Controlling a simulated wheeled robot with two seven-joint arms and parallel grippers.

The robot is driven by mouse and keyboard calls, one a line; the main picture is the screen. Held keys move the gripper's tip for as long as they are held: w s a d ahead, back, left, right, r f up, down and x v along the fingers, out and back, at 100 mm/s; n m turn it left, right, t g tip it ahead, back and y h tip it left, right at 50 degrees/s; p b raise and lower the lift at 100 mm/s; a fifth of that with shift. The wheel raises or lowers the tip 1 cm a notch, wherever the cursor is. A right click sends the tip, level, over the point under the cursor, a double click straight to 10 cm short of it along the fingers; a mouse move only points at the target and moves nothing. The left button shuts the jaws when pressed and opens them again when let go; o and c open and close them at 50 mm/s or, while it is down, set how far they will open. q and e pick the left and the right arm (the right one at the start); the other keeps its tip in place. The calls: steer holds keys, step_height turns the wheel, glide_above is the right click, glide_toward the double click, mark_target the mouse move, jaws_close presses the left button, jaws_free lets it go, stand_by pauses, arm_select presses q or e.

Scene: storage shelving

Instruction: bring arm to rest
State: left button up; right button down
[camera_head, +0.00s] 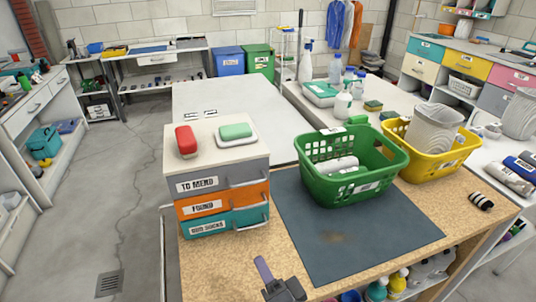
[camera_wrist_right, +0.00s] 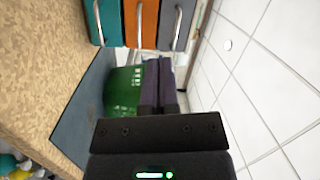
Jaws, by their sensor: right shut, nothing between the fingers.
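My right gripper (camera_head: 262,266) shows at the bottom of the head view, above the front edge of the cork-topped table. Its purple fingers are together with nothing between them. In the right wrist view the closed fingers (camera_wrist_right: 158,75) point toward the green basket and the drawer unit, apart from both. My left gripper is in neither view.
A drawer unit (camera_head: 222,207) with three labelled drawers stands on the table, a red item (camera_head: 186,142) and a green soap (camera_head: 236,131) on top. A green basket (camera_head: 352,165) stands on a dark mat (camera_head: 350,238); a yellow basket (camera_head: 430,158) is behind right. The mat's front is clear.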

steer(key=s+d+f+n+g+h, duration=0.4)
steer(key=s+d+n+g, duration=0.25)
steer(key=s+d, duration=0.2)
steer(key=s+d+f+n+g+h, duration=0.45)
steer(key=s+d+g, duration=0.25)
steer(key=s, duration=0.3)
step_height(320, 180, down, 17)
steer(key=s+n+g, duration=0.1)
steer(key=s, duration=0.1)
steer(key=s+d+f+g, duration=0.1)
steer(key=s+d+f, duration=0.2)
steer(key=s+f, duration=0.7)
steer(key=s, duration=0.3)
steer(key=shift+s+f, duration=0.25)
steer(key=shift+s, duration=0.15)
